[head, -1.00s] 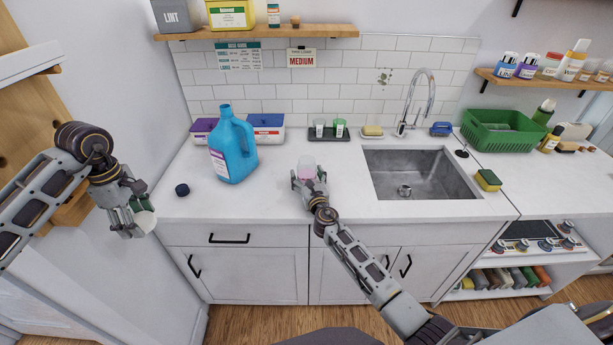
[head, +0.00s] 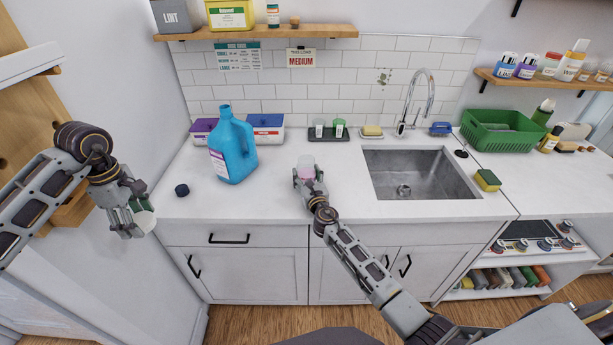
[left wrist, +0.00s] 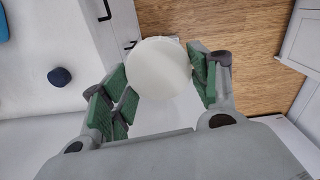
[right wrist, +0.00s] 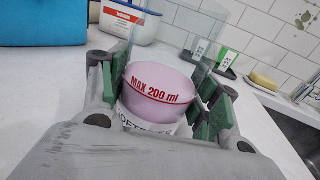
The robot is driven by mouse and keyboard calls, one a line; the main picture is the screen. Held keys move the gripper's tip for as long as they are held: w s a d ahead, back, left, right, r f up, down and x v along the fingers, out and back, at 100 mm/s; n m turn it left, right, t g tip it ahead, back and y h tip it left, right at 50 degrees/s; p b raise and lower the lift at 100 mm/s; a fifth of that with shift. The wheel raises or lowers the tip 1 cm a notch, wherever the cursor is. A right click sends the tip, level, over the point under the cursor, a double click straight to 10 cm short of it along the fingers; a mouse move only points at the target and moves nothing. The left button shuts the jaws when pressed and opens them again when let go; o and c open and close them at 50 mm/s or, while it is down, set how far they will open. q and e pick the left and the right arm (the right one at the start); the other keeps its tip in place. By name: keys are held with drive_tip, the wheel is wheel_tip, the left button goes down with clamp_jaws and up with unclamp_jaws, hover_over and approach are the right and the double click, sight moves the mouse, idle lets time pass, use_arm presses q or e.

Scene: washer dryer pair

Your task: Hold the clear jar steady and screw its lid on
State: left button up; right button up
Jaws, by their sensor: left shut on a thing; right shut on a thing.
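The clear jar (right wrist: 160,85) has pink contents, a red "MAX 200 ml" line and a partly hidden label. It stands upright and open on the counter, left of the sink, and shows small in the head view (head: 306,171). My right gripper (head: 309,178) is shut on the jar from the front, with green pads at both sides. The white round lid (left wrist: 159,68) is between the green pads of my left gripper (left wrist: 160,80), which is shut on it. In the head view the lid (head: 146,221) is in the air past the counter's front-left edge, well apart from the jar.
A blue jug (head: 232,150) and a dark cap (head: 182,190) stand on the counter (head: 260,195) left of the jar. A tray with small containers (head: 328,135) is behind it. The sink (head: 415,175) is to the right. The counter between cap and jar is clear.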

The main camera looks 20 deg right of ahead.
use_arm(q)
drive_tip(key=shift+r, duration=0.1)
use_arm(e)
drive_tip(key=shift+r, duration=0.25)
use_arm(q)
drive_tip(key=shift+r+p, duration=1.35)
drive_tip(key=shift+p, duration=0.05)
use_arm(e)
drive_tip(key=shift+r, duration=2.35)
use_arm(q)
drive_tip(key=shift+r+p, duration=0.9)
drive_tip(key=shift+r, duration=0.05)
use_arm(e)
drive_tip(key=shift+r, duration=2.5)
use_arm(q)
drive_tip(key=shift+r+p, duration=0.5)
drive_tip(key=shift+p, duration=0.05)
use_arm(e)
wheel_tip(320, 180, up, 7)
drive_tip(key=shift+r, duration=0.15)
drive_tip(key=shift+r, duration=0.15)
drive_tip(key=o, duration=0.7)
drive_tip(key=c, duration=1)
drive_tip(key=shift+o, duration=0.2)
